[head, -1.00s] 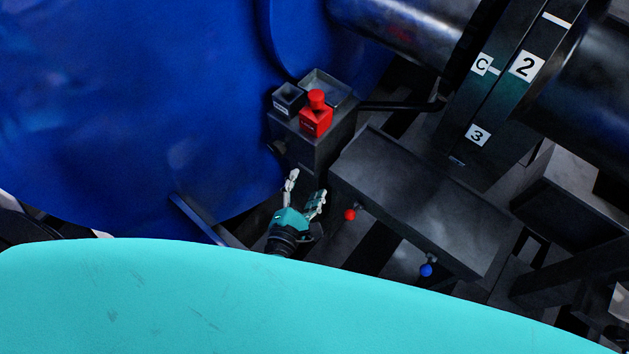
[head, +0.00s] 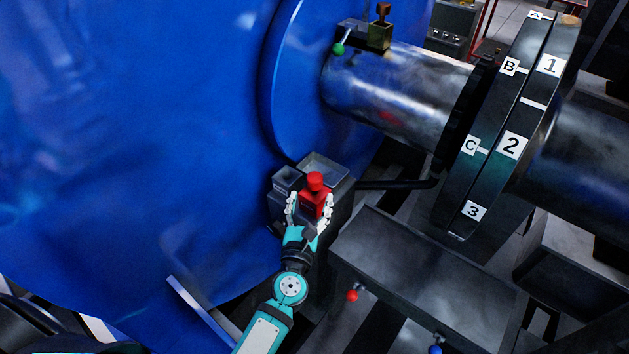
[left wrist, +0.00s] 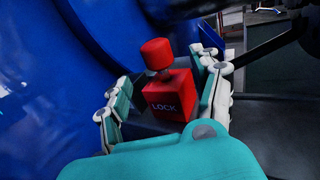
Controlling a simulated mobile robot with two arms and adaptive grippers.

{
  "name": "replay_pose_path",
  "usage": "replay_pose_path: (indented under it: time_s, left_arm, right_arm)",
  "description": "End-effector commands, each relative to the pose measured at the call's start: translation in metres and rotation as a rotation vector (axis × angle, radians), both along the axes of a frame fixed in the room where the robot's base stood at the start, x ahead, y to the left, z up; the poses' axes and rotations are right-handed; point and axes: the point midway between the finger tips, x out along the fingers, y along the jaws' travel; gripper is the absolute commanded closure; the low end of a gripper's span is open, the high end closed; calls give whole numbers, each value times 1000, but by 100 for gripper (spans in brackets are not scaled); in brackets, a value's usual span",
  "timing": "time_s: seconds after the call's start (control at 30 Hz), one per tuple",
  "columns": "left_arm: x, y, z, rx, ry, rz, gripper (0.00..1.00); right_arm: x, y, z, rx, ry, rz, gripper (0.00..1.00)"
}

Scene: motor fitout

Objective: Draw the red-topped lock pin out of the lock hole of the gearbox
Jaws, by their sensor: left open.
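The lock pin has a red round top (head: 315,180), which also shows in the left wrist view (left wrist: 155,52). A short stem joins the top to a red block marked LOCK (left wrist: 168,97). This block sits at the grey box beside the large blue housing (head: 170,130). My left gripper (head: 308,201) is open, with one finger on each side of the red block. In the left wrist view a gap shows between the left finger and the block; contact on the right cannot be told. The lock hole is hidden. My right gripper is not in view.
Grey open trays (head: 325,168) adjoin the red block. A dark rod (head: 395,184) runs right from there. A dark bench (head: 425,262) with a red knob (head: 352,296) lies lower right. The shaft (head: 400,90) and lettered, numbered flanges (head: 490,150) stand beyond.

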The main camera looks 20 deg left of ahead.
Motion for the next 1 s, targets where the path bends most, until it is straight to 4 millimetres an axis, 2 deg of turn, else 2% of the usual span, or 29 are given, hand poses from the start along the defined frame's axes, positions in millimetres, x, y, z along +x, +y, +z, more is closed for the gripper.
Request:
replay_pose_path:
  time_s: [0.1,0.3,0.5,0.77,1.0]
  left_arm:
    - [24,3,2,1,-2,1,35]
    - [50,6,0,1,0,0,35]
    - [60,8,0,0,0,1,35]
    - [61,8,0,1,0,1,35]
    - [61,8,0,1,0,0,67]
  right_arm:
    - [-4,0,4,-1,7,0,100]
    - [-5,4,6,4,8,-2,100]
    - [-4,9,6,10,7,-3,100]
    - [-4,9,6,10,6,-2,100]
    - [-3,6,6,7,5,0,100]
